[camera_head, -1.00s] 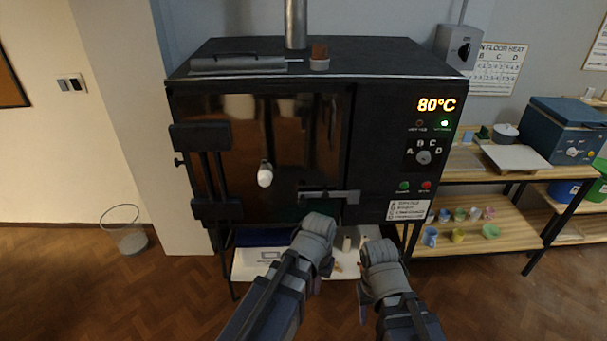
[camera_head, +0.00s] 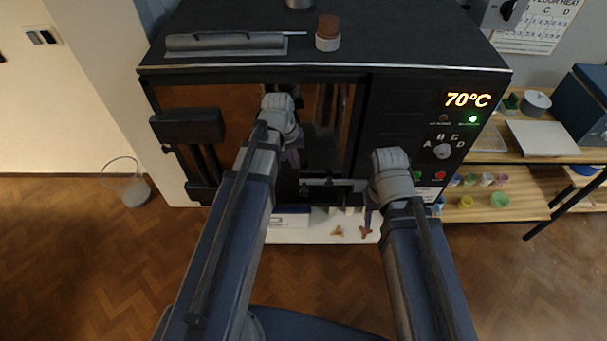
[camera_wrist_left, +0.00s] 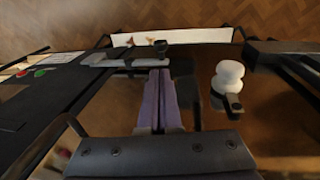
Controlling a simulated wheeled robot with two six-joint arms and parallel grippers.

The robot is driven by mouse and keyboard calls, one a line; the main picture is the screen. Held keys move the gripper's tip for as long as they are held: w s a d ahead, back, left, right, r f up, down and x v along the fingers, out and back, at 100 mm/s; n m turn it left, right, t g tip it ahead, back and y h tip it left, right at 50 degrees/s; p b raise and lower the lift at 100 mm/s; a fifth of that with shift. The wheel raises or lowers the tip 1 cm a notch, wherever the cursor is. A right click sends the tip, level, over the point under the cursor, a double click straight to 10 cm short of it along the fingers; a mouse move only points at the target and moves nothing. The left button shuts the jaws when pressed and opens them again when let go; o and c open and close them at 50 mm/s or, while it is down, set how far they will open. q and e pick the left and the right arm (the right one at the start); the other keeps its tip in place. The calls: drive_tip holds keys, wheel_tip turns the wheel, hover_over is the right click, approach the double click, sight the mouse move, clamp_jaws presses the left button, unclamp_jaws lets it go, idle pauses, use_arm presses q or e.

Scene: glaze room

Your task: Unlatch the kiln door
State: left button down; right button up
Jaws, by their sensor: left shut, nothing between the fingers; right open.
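The black kiln's door (camera_head: 220,100) is closed, with a dark glossy front. Its grey latch bar (camera_head: 330,185) lies level across the lower right door edge; the bar also shows in the left wrist view (camera_wrist_left: 115,62). My left gripper (camera_head: 292,158) is shut and empty in front of the door, its purple fingers (camera_wrist_left: 160,98) pointing towards the latch. I cannot tell whether they touch it.
The kiln panel reads 70°C, with a selector dial (camera_head: 442,151). A grey tool (camera_head: 225,44) and a brown-and-white piece (camera_head: 327,33) lie on the kiln top. A wooden shelf (camera_head: 515,205) with small coloured pots stands right.

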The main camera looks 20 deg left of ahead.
sight(304, 191)
use_arm(q)
drive_tip(key=shift+s, duration=0.1)
drive_tip(key=f+b, duration=0.4)
drive_tip(key=w+d+f+b, duration=0.1)
drive_tip(key=f+b, duration=0.9)
drive_tip(key=shift+w+d, duration=0.3)
drive_tip(key=shift+d, duration=0.1)
drive_tip(key=w+d+f+t+h+b, duration=0.1)
drive_tip(key=d+f+h+b, duration=0.3)
drive_tip(key=f+b, duration=0.9)
drive_tip(key=shift+f+b, duration=0.3)
drive_tip(key=shift+b, duration=1.7)
drive_tip(key=shift+w+d, duration=0.1)
